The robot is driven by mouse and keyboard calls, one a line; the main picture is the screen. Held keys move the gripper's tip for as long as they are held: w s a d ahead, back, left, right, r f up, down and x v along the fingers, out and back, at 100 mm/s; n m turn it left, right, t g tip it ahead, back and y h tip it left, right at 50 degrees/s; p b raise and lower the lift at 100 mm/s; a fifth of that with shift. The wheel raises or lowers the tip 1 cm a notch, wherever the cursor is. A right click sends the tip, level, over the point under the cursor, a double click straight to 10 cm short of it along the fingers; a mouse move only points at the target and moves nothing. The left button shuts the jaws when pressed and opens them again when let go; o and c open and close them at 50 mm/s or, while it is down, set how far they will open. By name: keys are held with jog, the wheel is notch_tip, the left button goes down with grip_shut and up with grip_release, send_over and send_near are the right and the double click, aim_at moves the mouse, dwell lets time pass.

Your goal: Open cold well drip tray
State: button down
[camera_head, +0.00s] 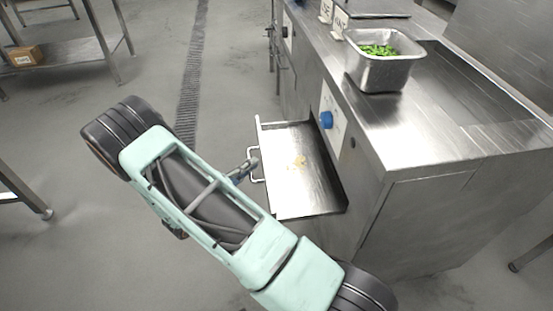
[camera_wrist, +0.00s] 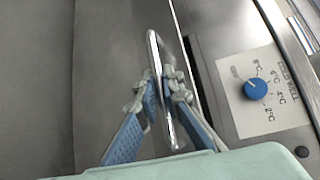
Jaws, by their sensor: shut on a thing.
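The drip tray (camera_head: 310,187) is a shallow steel drawer. In the head view it sticks well out of the counter's left side, with a small yellowish residue on its floor. Its bar handle (camera_head: 254,165) is on the outer left edge and also shows upright in the wrist view (camera_wrist: 153,48). My gripper (camera_head: 242,172) is at the handle, with its blue-padded fingers on either side of the bar in the wrist view (camera_wrist: 160,92). It is shut on the handle. My arm hides part of the floor left of the tray.
The steel counter (camera_head: 440,155) carries a metal pan of green food (camera_head: 383,75) near its left edge. A blue knob (camera_head: 326,120) is on the panel above the tray, labelled cold well in the wrist view. Open floor (camera_head: 235,100) lies left of the counter.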

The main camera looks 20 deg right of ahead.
jog(key=a, duration=0.2)
jog(key=w+a, duration=0.1)
jog(key=a, duration=0.2)
jog(key=shift+w+a, duration=0.2)
jog(key=shift+a, duration=0.1)
jog(key=c, duration=2)
grip_release()
jog(key=shift+c, duration=0.2)
jog(key=v, duration=1.2)
